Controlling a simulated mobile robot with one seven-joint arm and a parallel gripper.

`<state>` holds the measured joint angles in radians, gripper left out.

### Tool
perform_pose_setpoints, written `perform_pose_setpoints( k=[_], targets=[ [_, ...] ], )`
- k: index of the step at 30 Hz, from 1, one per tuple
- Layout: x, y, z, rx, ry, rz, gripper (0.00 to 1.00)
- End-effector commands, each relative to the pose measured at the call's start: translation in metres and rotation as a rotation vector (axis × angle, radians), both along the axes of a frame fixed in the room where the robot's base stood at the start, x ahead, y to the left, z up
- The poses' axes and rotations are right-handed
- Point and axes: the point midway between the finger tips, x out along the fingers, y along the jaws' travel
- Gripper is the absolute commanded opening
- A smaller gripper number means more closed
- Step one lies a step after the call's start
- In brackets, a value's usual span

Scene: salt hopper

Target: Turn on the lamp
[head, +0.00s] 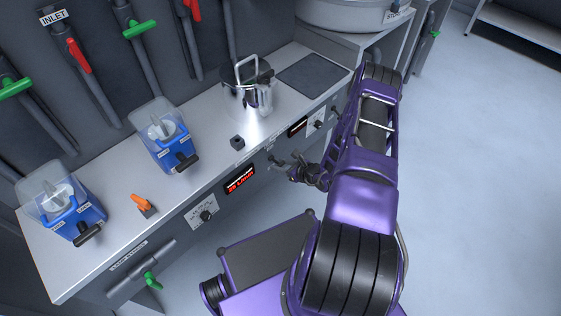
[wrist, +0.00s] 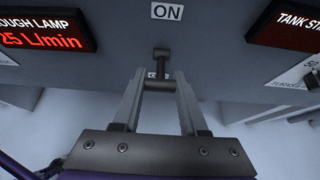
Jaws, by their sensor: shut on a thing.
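In the wrist view a small dark switch lever (wrist: 162,62) on the grey console front stands below a white "ON" label (wrist: 167,11). A second label (wrist: 153,75) is mostly hidden behind the lever and my fingers. My gripper (wrist: 161,84) is shut on the lever, with one finger on each side of it. Whether the lever is tilted towards either label I cannot tell. In the head view my gripper (head: 294,166) is at the console front, below the counter edge.
A red display (wrist: 43,35) reading "...OUGH LAMP" and "25 L/min" is to the left; a "TANK ST..." display (wrist: 292,33) is to the right. On the counter stand a metal pot (head: 247,86) and two blue blenders (head: 168,149). The floor at right is clear.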

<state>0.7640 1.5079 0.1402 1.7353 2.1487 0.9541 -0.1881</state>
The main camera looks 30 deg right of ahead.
Motion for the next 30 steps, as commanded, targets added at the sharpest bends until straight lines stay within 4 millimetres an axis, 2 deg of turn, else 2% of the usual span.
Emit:
perform_pose_setpoints(
  k=[1, 13, 30],
  targets=[
    [-0.0001, 0.0000, 0.0072, -0.017, 0.040, 0.002, 0.00],
    [0.0023, 0.0004, 0.0139, -0.099, 0.265, 0.000, 0.00],
    [0.0028, 0.0006, 0.0150, -0.118, 0.326, -0.001, 0.00]
  ],
)
